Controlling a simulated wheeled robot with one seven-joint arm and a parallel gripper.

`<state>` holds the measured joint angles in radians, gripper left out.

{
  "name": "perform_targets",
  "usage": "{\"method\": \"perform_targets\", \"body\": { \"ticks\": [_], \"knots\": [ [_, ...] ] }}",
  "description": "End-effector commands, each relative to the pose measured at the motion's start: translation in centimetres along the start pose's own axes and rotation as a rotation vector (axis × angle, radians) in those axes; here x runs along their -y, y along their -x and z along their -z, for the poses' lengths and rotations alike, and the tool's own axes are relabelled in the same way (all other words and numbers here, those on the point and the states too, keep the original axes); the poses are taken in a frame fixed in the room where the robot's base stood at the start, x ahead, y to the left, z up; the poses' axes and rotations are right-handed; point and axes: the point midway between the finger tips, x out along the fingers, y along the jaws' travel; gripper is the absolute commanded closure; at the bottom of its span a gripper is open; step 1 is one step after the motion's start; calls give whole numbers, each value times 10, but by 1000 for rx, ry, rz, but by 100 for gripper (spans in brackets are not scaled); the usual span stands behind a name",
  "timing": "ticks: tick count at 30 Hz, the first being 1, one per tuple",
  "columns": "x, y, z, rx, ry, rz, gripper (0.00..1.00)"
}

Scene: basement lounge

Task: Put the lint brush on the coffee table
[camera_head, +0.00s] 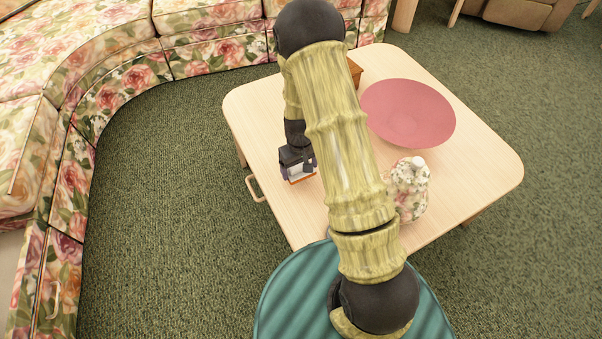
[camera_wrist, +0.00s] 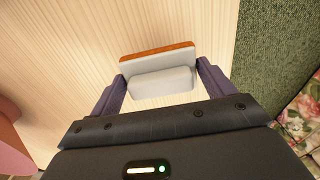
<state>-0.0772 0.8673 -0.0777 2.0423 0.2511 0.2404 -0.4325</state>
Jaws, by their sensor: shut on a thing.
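The lint brush (camera_wrist: 158,82) is a pale grey-white block with an orange-brown strip along its far side. My gripper (camera_wrist: 161,76) is shut on it, with one dark finger at each end. In the head view my gripper (camera_head: 298,166) is over the left part of the coffee table (camera_head: 475,180), and the brush shows as a small white piece with an orange edge (camera_head: 299,175). The table is pale wood with rounded corners. The brush is above its top near the left edge; I cannot tell whether it touches the surface.
A pink round dish (camera_head: 408,112) lies on the table's far right part. A floral jar (camera_head: 410,188) stands near the front, partly behind my arm. A brown box (camera_head: 355,72) is mostly hidden. A floral sofa (camera_head: 110,85) curves along the left. The table's right side is clear.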

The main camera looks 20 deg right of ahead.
Motion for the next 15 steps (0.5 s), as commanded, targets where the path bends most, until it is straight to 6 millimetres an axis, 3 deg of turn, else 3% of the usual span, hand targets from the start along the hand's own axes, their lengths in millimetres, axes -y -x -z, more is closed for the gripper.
{"method": "perform_targets", "body": {
  "ticks": [9, 15],
  "knots": [
    [-2, -36, -1, 2, -6, 1, 40],
    [-2, -37, -1, 0, -5, 0, 40]
  ]
}}
